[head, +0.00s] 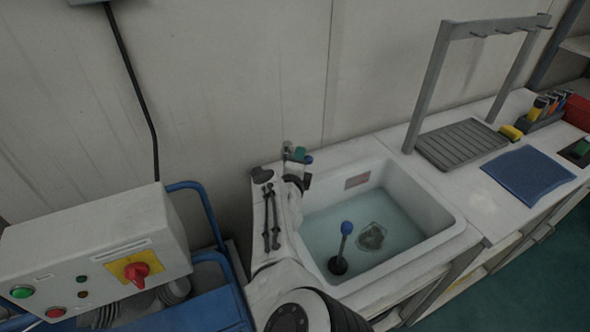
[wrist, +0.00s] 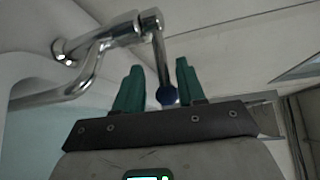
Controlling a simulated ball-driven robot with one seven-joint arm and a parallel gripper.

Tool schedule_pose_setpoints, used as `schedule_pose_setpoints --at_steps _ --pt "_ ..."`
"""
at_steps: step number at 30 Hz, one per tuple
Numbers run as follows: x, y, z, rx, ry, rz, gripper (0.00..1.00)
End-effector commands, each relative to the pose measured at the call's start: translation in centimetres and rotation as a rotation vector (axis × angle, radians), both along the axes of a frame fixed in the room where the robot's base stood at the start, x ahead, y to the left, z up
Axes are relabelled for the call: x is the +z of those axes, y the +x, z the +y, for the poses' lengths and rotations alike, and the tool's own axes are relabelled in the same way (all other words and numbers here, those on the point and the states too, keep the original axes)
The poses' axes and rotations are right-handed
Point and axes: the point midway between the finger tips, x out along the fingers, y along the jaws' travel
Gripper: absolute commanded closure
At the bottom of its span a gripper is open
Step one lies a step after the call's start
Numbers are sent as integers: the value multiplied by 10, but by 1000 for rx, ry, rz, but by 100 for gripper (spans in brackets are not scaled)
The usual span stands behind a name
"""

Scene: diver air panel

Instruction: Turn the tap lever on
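The chrome tap (wrist: 85,70) shows in the wrist view, with a lever (wrist: 159,55) that ends in a blue ball knob (wrist: 167,95). In the head view the blue knob (head: 308,159) shows at the back left corner of the sink (head: 440,222), and my arm hides most of the tap. My gripper (wrist: 158,80) has green fingers, set apart, one on each side of the lever. The knob sits between them near their bases, with gaps visible on both sides. In the head view the green fingertips of my gripper (head: 300,153) show beside the knob.
A drain rack (head: 460,143), metal frame (head: 432,85) and blue mat (head: 528,173) are right. A switch box (head: 95,255) and blue rail (head: 205,215) are left.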

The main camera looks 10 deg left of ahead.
Motion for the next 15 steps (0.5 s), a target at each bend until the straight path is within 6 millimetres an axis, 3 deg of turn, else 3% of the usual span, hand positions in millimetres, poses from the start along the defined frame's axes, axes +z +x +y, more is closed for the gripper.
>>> schedule_pose_setpoints --at_steps 1,15 --pt "7 -5 0 2 -3 1 61" --pt "8 -50 -2 -2 4 -3 61"
